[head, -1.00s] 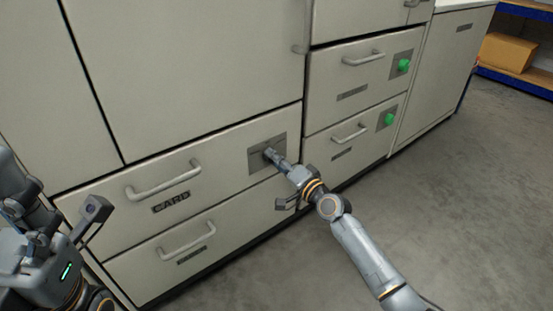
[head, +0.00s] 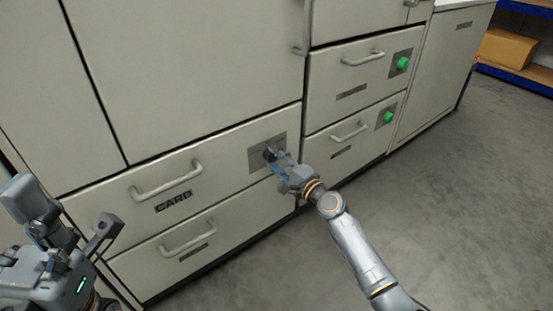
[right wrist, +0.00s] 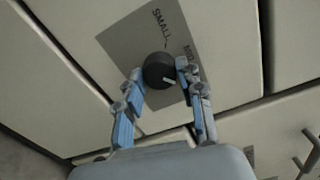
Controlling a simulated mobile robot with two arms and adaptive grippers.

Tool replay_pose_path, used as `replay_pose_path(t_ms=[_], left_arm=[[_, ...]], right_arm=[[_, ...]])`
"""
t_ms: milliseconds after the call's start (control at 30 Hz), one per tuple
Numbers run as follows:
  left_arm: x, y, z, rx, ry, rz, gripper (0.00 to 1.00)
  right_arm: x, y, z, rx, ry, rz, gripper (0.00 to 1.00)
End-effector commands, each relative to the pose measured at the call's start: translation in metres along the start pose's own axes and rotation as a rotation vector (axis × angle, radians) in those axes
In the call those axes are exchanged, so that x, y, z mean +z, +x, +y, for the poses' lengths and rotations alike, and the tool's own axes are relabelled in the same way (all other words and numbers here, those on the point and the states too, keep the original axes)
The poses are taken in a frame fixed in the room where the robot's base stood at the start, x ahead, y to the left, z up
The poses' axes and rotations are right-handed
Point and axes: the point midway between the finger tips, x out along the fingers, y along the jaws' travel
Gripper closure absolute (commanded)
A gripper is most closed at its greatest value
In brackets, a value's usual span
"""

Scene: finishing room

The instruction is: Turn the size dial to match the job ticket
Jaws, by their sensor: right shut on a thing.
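The size dial (right wrist: 157,71) is a round black knob with a white mark, on a grey plate (right wrist: 128,44) in the right wrist view. The plate carries the word SMALL (right wrist: 160,18) and a second word, partly hidden, starting with M. The mark points to the lower right in that view. In the head view the plate (head: 260,160) sits on the drawer labelled CARD (head: 174,201). My right gripper (head: 276,156) is shut on the dial, a finger on either side. My left gripper (head: 72,212) is open and empty at lower left. No job ticket is in view.
Drawers with grey handles lie below and to the right. A cardboard box (head: 506,47) stands on a blue shelf at the back right. The floor at right is clear.

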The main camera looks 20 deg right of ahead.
Motion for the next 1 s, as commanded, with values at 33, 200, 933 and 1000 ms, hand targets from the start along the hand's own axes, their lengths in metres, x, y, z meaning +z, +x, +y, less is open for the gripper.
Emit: replay_pose_path(t_ms=[33,200,933,1000], left_arm=[[0.000,0.000,0.000,0.000,0.000,-0.001,0.21],[0.001,-0.001,0.000,-0.001,-0.001,-0.005,0.21],[0.001,0.000,0.000,-0.001,0.000,-0.005,0.21],[0.001,0.000,0.000,-0.001,0.000,-0.005,0.21]], right_arm=[[-0.001,0.000,0.001,0.001,0.009,0.001,0.94],[-0.001,0.000,0.001,0.001,0.016,0.001,0.94],[-0.001,-0.004,0.001,0.001,0.012,0.001,0.40],[-0.001,-0.011,0.001,0.001,0.011,0.001,0.40]])
